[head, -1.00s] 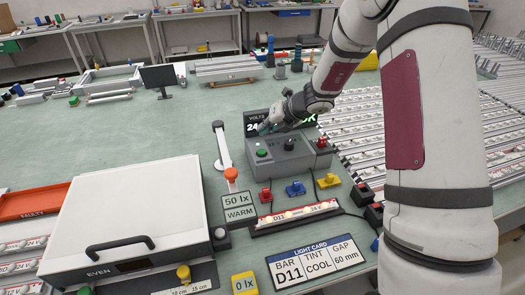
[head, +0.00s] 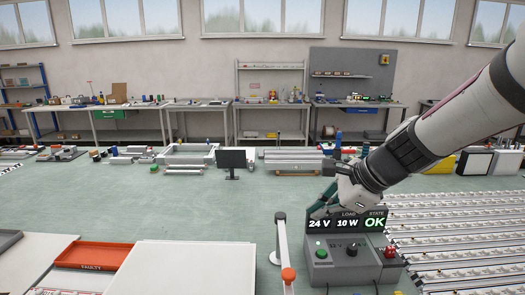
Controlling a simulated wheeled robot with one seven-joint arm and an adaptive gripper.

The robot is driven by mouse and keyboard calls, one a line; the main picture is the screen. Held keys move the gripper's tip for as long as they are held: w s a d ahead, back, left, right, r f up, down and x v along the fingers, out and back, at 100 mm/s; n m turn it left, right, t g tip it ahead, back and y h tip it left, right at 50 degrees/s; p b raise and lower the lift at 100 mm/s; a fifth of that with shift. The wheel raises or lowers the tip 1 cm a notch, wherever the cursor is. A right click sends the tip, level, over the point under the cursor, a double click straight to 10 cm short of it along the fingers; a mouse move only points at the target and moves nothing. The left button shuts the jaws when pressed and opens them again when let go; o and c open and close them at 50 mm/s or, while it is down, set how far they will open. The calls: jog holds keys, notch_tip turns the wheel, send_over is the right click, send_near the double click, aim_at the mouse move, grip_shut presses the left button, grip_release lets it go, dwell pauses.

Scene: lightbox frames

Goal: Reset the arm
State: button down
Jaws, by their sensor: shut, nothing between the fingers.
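My gripper (head: 320,210) is shut and empty. In the head view it is at the left end of my arm (head: 430,140), just above the grey control box (head: 345,262) and overlapping the upper left of its black display (head: 344,222). I cannot tell whether it touches the display. The display reads 24 V, 10 W and a green OK. The box has a green button (head: 321,253), a dark knob (head: 352,250) and a red part (head: 390,252) at its right side.
A white panel (head: 185,268) and a red tray (head: 95,256) are at the lower left. Rows of light bars (head: 460,230) fill the right. Green table (head: 190,205) is bare in the middle.

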jog(key=s+d+r+n+h, duration=0.2)
jog(key=s+d+n, duration=0.1)
jog(key=s+n, duration=0.6)
jog(key=s+d+r+n+h, duration=0.2)
jog(key=s+d+n+h, duration=0.1)
jog(key=s+n, duration=0.7)
jog(key=s, duration=0.4)
jog(key=shift+d+r+h, duration=0.25)
jog(key=shift+r+h, duration=0.05)
jog(key=shift+r, duration=0.1)
